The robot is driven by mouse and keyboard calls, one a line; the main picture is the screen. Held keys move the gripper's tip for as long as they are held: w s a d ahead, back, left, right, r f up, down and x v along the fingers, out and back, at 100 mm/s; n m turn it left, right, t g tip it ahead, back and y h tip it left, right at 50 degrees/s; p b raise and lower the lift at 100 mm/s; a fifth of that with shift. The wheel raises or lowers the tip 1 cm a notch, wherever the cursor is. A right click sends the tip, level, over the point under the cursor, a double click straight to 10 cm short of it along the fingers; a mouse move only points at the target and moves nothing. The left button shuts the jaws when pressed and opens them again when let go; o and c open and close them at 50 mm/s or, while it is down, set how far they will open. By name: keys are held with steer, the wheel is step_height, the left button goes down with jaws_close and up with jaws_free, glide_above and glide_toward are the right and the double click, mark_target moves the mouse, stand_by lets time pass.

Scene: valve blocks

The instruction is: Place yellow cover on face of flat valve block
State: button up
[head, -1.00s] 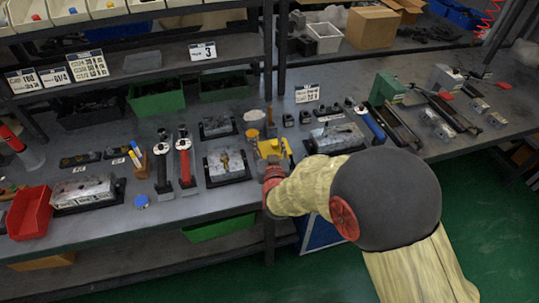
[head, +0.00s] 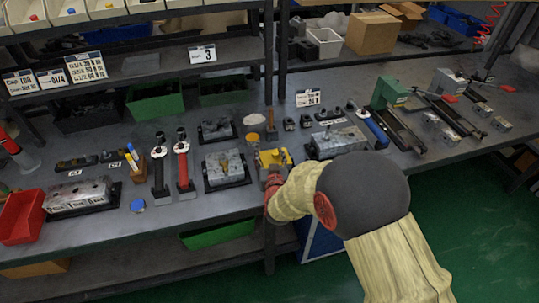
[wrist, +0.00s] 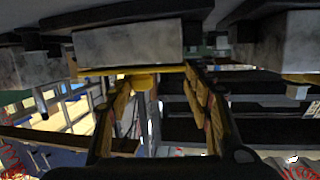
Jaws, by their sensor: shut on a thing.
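The yellow cover (wrist: 145,80) shows in the wrist view as a thin strip with a rounded part, between the two fingers of my gripper (wrist: 158,98). My gripper is shut on it. A grey block (wrist: 130,46) lies just beyond the strip; whether they touch, I cannot tell. In the head view yellow (head: 274,158) shows at my gripper, partly hidden by my wrist. A flat grey valve block (head: 225,167) lies on a black base just left of my gripper. Another grey block (head: 337,141) lies to the right, partly behind my arm.
Black and red-handled tools (head: 184,168) stand left of the middle block. An amber-topped cup (head: 253,138) and small dark parts stand behind my gripper. A red bin (head: 22,215) and another long block (head: 80,196) are at the left. A shelf post (head: 268,60) rises behind.

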steer(key=o, duration=1.5)
steer(key=shift+f, duration=0.15)
steer(key=shift+s+r+p, duration=0.25)
steer(key=shift+s+p, duration=0.05)
steer(key=p+v, duration=0.3)
steer(key=v, duration=0.9)
steer(key=s+d+r+g, duration=0.2)
steer(key=d+r+g, duration=0.1)
steer(key=r, duration=0.4)
steer(key=s+d+r+g, duration=0.2)
steer(key=d+r, duration=0.2)
steer(key=r, duration=0.3)
steer(key=s+d+r+g, duration=0.1)
steer(key=s+d+r, duration=0.1)
steer(key=s, duration=0.5)
steer(key=s+d+r+g+h, duration=0.1)
steer(key=s+d+r+g, duration=0.1)
steer(key=s+d, duration=0.3)
steer(key=s+d+r+m+g, duration=0.1)
steer(key=s+d, duration=0.3)
steer(key=s, duration=0.6)
steer(key=shift+d+r+g+h, duration=0.15)
steer(key=shift+r+g+h, duration=0.15)
steer(key=shift+r+g, duration=0.2)
